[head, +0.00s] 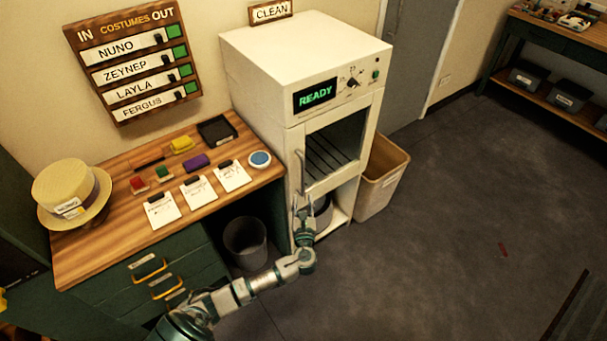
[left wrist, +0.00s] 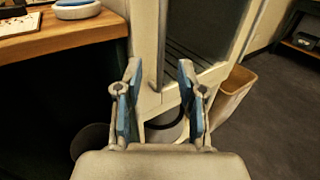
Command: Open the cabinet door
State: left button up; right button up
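The white cabinet (head: 297,90) stands against the wall, with a dark display reading READY (head: 315,95) at the top. Its glass-fronted door (head: 336,150) appears closed, with racks behind the glass. A vertical handle (head: 301,172) runs along the door's left side; its lower part also shows in the left wrist view (left wrist: 161,50). My left gripper (head: 303,203) is just below the handle in the head view. In the left wrist view its blue-padded fingers (left wrist: 158,90) are apart, with nothing clearly between them and the handle's lower end beyond. My right gripper is not in view.
A wooden desk (head: 110,235) with clipboards and a straw hat (head: 72,190) stands left of the cabinet. A dark bin (head: 245,243) is under its right end. A tan bin (head: 381,178) stands right of the cabinet. The floor (head: 440,220) in front is mostly clear.

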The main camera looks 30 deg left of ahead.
aim_at(303, 175)
pick_arm(q)
jog(key=b+x, duration=0.2)
jog(key=x, duration=1)
jog(key=shift+w, duration=0.45)
jog(key=shift+a, duration=0.4)
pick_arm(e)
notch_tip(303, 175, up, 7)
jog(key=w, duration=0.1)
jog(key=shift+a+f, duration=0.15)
pick_arm(q)
jog(key=shift+d, duration=0.15)
grip_shut()
jog(key=shift+d, duration=0.15)
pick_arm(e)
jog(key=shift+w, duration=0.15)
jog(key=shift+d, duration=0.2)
